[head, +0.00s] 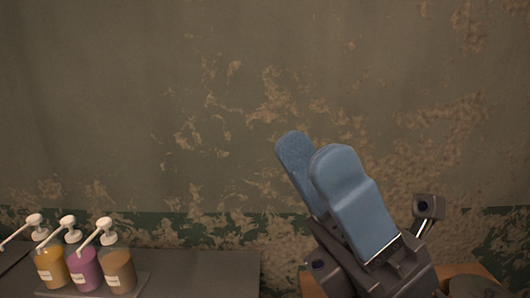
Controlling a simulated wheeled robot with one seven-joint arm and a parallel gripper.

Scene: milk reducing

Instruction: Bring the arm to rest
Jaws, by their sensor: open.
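My gripper (309,158) shows in the head view right of centre, pointing up and to the left. Its two blue finger pads stand apart with a narrow gap between them, and nothing is held there. It is raised in front of the wall, clear of the bottles. Most of my arm is below or outside the picture.
Three pump bottles, yellow (54,265), purple (85,268) and brown (117,270), stand on a tray (140,284) on a dark counter (208,274) at lower left. The counter right of them is bare. A peeling wall (130,100) fills the back.

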